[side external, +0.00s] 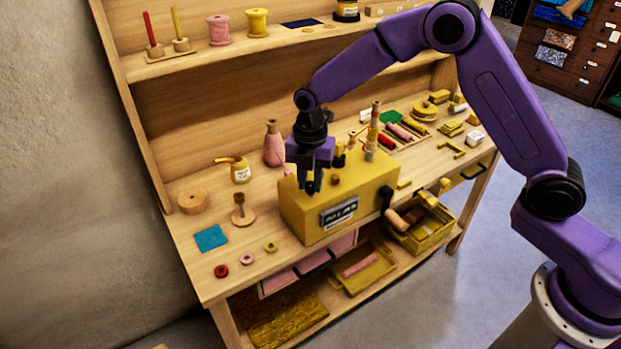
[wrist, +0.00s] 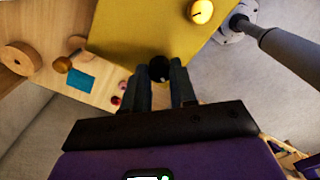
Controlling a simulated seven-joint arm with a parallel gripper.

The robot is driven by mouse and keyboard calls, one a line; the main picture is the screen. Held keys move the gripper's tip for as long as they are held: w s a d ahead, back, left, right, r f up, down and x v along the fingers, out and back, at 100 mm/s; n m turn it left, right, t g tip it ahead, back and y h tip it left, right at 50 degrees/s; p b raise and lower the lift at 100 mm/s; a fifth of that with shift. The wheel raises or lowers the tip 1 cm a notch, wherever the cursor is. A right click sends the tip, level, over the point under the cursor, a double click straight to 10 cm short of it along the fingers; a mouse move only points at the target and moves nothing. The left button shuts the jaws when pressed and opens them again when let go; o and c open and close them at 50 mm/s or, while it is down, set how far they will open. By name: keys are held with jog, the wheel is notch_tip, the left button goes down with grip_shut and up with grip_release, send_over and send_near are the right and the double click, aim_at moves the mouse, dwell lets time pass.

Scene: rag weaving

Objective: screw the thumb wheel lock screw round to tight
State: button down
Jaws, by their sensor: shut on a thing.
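The yellow box-shaped machine (side external: 300,218) stands on the wooden bench, with a dark label plate on its front. My gripper (side external: 310,187) points down at the left end of its top. In the wrist view a round black knob (wrist: 159,67), which looks like the thumb wheel lock screw, sits between my fingertips at the edge of the yellow top (wrist: 140,35). My fingers are shut on it. In the side view the fingers hide the screw, and how tight it is cannot be told.
A small knob (side external: 335,179) stands on the machine top, right of my gripper. A dark crank (side external: 387,196) sticks out at its right end. A blue square (side external: 211,238) and small rings lie on the bench at left. A pink bottle (side external: 273,146) stands behind.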

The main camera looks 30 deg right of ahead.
jog(key=m, duration=1.5)
jog(key=shift+m, duration=0.3)
jog(key=m, duration=0.3)
jog(key=shift+m, duration=0.4)
jog(key=m, duration=0.3)
jog(key=shift+m, duration=0.3)
jog(key=m, duration=0.3)
jog(key=shift+m, duration=2)
